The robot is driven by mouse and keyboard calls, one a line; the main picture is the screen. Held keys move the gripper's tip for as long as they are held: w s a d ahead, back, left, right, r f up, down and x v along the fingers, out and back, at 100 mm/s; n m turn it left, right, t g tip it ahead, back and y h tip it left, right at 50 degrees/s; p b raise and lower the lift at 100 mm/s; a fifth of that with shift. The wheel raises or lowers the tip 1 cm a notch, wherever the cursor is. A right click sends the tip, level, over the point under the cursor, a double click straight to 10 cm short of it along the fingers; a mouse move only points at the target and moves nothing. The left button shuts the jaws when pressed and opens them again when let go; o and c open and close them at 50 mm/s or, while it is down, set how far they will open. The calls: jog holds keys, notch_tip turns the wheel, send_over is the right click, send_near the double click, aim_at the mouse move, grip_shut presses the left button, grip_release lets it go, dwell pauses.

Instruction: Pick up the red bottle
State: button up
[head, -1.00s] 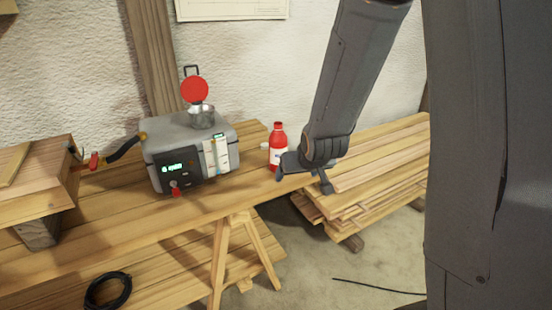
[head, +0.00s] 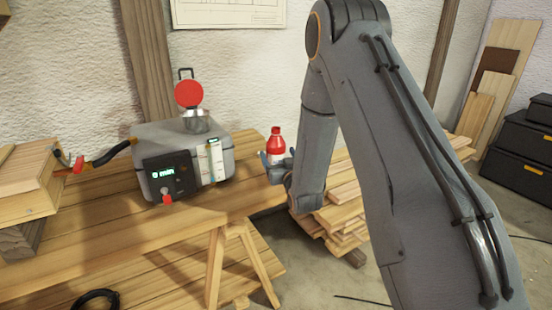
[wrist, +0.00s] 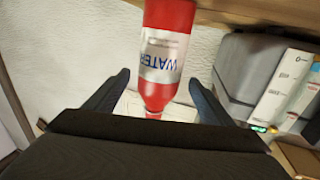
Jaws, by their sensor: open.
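The red bottle (head: 275,139) stands upright at the right end of the wooden bench, with its lower part hidden by my gripper (head: 276,163). In the wrist view the bottle (wrist: 167,50) appears upside down, with a silver label reading "WATER". My gripper (wrist: 158,82) is open, one dark finger on each side of the bottle's narrower end in that view. A gap shows between the bottle and each finger. I cannot tell how deep the bottle sits between the fingers.
A grey box machine (head: 165,180) with a display, a metal cup (head: 196,122) and a red disc (head: 189,94) stands left of the bottle. Stacked boards (head: 340,215) lie right of the bench. A plastered wall (head: 250,75) is behind.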

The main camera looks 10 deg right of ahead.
jog(key=shift+w+p, duration=0.55)
jog(key=shift+w, duration=1.85)
jog(key=c, duration=1.2)
